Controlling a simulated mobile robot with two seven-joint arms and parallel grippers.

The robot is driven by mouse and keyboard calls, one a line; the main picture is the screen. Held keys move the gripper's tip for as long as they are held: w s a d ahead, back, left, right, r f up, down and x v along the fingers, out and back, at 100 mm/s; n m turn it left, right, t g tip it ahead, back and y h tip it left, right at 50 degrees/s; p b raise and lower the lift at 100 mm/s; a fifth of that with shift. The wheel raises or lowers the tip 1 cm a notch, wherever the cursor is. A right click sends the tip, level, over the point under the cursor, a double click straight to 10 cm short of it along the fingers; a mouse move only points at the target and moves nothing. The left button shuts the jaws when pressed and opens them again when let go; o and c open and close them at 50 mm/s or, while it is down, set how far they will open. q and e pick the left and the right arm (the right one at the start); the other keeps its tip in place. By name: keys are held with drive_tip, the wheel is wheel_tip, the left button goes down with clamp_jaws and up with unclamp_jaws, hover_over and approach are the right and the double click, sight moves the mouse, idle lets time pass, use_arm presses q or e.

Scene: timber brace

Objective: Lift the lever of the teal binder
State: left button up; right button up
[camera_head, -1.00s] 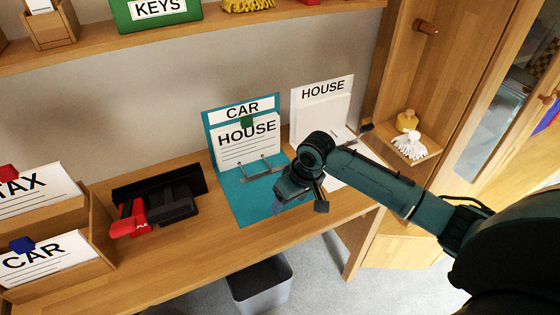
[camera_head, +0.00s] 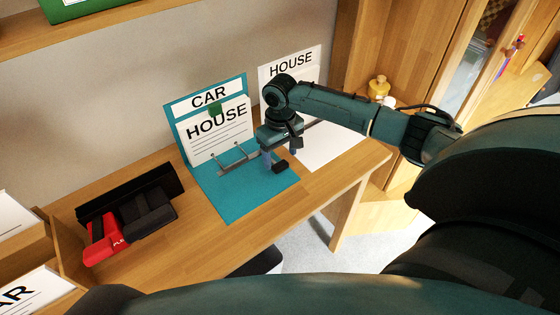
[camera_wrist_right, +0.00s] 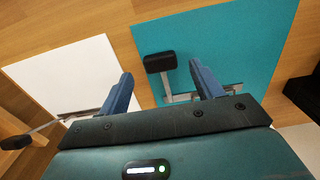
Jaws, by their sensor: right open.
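The teal binder (camera_head: 244,194) lies open on the desk, its upright cover labelled CAR with a HOUSE sheet in front. Its metal ring mechanism (camera_head: 232,158) sits near the fold. Its lever ends in a black knob (camera_head: 280,167), which also shows in the wrist view (camera_wrist_right: 160,62) with the metal lever arm below it. My right gripper (camera_head: 280,156) points down just above the knob. In the wrist view my right gripper (camera_wrist_right: 161,74) is open, with the lever between the lines of its two fingers; I see no contact. My left gripper is out of view.
A white binder (camera_head: 330,142) labelled HOUSE lies open to the right; its own lever shows in the wrist view (camera_wrist_right: 42,128). A red and black hole punch (camera_head: 130,218) stands on the left. The bare desk (camera_head: 190,240) is clear in front of the teal binder.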

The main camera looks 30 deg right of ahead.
sight(280, 164)
drive_tip(key=shift+f, duration=1.7)
drive_tip(key=c, duration=1.4)
drive_tip(key=shift+w, duration=0.1)
drive_tip(key=shift+w+r, duration=0.1)
drive_tip(key=shift+r, duration=0.1)
drive_tip(key=shift+w+r, duration=0.1)
drive_tip(key=shift+r, duration=0.1)
